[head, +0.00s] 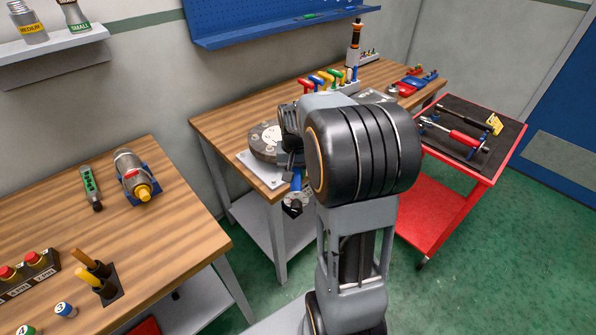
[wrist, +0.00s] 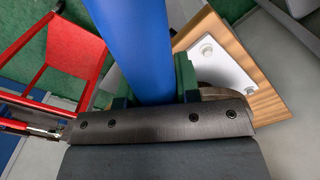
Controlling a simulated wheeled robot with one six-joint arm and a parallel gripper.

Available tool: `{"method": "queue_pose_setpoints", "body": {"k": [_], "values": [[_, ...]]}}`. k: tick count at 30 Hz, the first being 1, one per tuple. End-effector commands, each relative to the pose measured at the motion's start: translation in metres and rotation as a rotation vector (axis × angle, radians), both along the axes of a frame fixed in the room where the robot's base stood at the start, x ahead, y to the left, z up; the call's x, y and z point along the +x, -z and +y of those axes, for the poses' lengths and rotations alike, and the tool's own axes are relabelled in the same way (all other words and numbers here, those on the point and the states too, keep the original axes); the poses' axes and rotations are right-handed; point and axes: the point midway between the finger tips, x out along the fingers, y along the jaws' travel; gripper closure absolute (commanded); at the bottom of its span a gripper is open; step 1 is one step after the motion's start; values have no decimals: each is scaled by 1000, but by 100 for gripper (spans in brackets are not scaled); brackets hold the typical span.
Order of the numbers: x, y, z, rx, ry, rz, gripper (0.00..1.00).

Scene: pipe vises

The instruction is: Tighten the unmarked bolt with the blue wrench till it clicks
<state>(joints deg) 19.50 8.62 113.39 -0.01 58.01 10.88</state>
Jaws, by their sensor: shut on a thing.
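My gripper (head: 290,160) is at the front edge of the rear workbench, beside the round flange. It is shut on the blue wrench (head: 296,181), whose blue handle fills the top middle of the wrist view (wrist: 130,45). In the head view a short blue length and a metal end show below the jaws, past the bench edge. The dark round flange (head: 258,148) with a pale centre sits on a light base plate (head: 249,164). My arm hides its right side. I cannot make out the unmarked bolt or whether the wrench touches any bolt.
The rear workbench (head: 212,122) also holds several coloured-handled tools (head: 325,80) and red and blue items. A red cart (head: 501,161) with tools stands right. A nearer workbench (head: 170,225) at left holds a cylinder device (head: 130,170). Green floor lies between them.

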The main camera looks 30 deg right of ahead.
Motion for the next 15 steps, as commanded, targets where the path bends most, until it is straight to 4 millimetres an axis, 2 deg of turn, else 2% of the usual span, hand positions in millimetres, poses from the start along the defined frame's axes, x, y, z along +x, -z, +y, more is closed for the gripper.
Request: {"method": "queue_pose_setpoints", "body": {"k": [6, 15], "values": [[6, 1, 11, 2, 77, 3, 100], [7, 1, 13, 2, 96, 3, 100]]}}
